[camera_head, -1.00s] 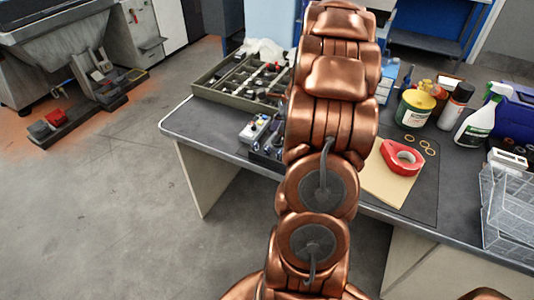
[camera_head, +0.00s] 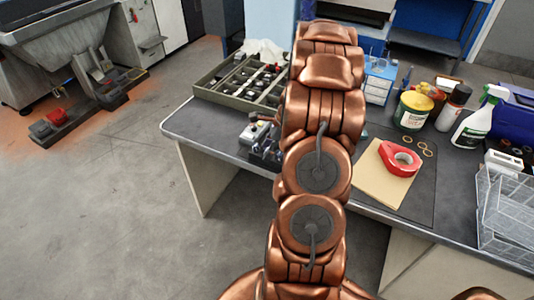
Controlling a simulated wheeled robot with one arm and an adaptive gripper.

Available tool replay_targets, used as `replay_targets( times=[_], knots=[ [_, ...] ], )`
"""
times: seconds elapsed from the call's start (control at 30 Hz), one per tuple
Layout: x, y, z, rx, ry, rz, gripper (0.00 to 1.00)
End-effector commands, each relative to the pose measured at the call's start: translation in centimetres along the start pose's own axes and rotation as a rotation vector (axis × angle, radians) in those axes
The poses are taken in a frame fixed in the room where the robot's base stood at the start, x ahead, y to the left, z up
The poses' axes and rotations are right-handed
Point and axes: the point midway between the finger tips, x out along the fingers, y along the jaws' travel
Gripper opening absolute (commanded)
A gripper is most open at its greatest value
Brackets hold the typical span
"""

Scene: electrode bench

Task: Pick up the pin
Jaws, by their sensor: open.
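I cannot make out the pin in this view; it may be too small or hidden behind my copper-coloured arm. My arm rises through the middle of the picture and covers part of the bench. My gripper does not show; it is hidden beyond the arm. A green-grey divided tray (camera_head: 233,99) with small dark, red and white parts in its compartments sits at the back left of the bench (camera_head: 190,122). My arm covers the tray's right end.
A small device (camera_head: 254,131) and dark tools stand at the left front edge.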

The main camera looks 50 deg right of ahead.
Motion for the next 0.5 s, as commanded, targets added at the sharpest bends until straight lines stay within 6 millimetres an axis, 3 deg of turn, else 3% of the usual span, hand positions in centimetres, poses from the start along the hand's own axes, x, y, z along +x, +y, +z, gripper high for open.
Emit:
replay_targets(
  times=[0.07,0.5],
  knots=[
    [-0.02,-0.02,-0.01,0.0,0.0,-0.001,0.51],
    [-0.05,-0.03,-0.02,-0.001,0.001,-0.001,0.06]
  ],
)
